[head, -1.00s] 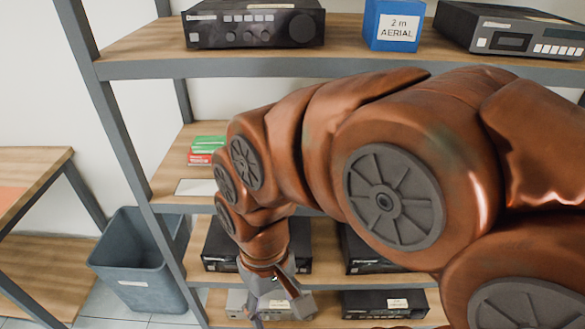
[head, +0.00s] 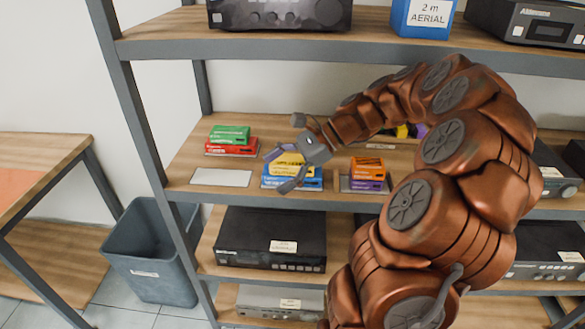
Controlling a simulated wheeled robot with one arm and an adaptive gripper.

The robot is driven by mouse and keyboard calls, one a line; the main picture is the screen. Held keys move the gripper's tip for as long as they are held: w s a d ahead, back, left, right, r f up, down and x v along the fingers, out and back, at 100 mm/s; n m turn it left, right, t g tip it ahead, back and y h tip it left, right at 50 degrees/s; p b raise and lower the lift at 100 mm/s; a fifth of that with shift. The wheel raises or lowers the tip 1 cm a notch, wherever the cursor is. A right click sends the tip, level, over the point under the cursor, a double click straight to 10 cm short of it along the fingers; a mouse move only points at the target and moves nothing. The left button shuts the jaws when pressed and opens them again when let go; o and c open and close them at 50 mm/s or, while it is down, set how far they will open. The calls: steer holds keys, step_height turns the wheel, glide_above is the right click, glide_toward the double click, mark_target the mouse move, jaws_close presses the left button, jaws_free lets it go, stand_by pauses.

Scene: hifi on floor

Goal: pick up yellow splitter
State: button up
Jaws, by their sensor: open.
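The yellow splitter (head: 286,160) lies on top of a blue box (head: 308,182) on the middle shelf, left of centre in the head view. My gripper (head: 276,171) is open, with its fingers pointing left and down at the yellow splitter. One finger is at its upper left and the other at its lower front edge. The gripper hides part of the splitter, and I cannot tell whether the fingers touch it.
A green box on a red one (head: 231,147) stands to the left, an orange box on a purple one (head: 367,170) to the right. A blank white card (head: 221,178) lies at the shelf's front edge. The upper shelf (head: 170,42) is above my arm. A grey bin (head: 150,250) stands at lower left.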

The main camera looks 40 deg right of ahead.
mark_target(303, 160)
steer(key=d+m+t, duration=0.1)
steer(key=d+m, duration=0.1)
steer(key=d, duration=0.2)
steer(key=d+m+t, duration=0.2)
steer(key=d, duration=0.2)
steer(key=d+f+m+t, duration=0.1)
steer(key=d+m, duration=0.1)
steer(key=d, duration=0.3)
steer(key=shift+w, duration=0.25)
steer(key=shift+p+x, duration=0.55)
steer(key=shift+x, duration=3.25)
steer(key=shift+f, duration=0.15)
steer(key=c, duration=1.4)
